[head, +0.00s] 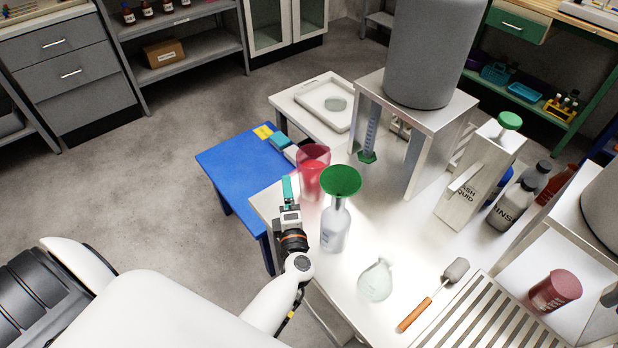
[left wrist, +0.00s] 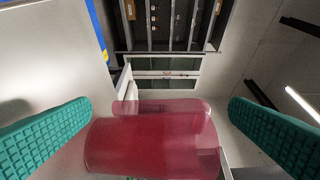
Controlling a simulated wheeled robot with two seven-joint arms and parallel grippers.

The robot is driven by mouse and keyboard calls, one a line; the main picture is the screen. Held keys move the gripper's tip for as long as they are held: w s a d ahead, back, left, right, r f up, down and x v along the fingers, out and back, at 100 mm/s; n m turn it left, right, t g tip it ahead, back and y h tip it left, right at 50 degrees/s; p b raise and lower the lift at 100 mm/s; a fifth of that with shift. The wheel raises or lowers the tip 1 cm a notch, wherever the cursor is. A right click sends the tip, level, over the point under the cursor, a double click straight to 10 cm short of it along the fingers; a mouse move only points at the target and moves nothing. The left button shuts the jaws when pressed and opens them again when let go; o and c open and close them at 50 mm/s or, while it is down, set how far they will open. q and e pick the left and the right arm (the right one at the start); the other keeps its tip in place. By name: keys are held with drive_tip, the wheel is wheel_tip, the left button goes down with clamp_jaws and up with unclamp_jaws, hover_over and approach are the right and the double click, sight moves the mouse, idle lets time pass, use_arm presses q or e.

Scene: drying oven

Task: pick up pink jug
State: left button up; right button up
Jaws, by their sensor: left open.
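The pink jug (head: 313,172) is translucent and stands on the white bench near its left corner, behind my left gripper in the head view. My left gripper (head: 290,188) is beside the jug, with its teal finger pads apart. In the left wrist view the pink jug (left wrist: 150,145) lies across the gap between the two open pads (left wrist: 162,130). Clear space shows between the jug and the right pad; the left pad is close to the jug's side. I cannot tell whether it touches. My right gripper is not in view.
A bottle with a green funnel (head: 341,182) stands just right of the jug. A round flask (head: 376,281) and a brush (head: 432,297) lie nearer. A metal stand (head: 425,150) with a grey tank is behind. A blue table (head: 232,167) is at the left.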

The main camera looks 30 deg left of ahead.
use_arm(q)
drive_tip(key=b+x, duration=0.1)
drive_tip(key=x, duration=0.4)
drive_tip(key=shift+w+a, duration=0.2)
drive_tip(key=shift+w, duration=0.05)
drive_tip(key=shift+s+r, duration=0.1)
drive_tip(key=shift+r, duration=0.05)
drive_tip(key=shift+c, duration=0.8)
drive_tip(key=c, duration=1.2)
drive_tip(key=shift+c, duration=0.6)
drive_tip(key=shift+r, duration=0.15)
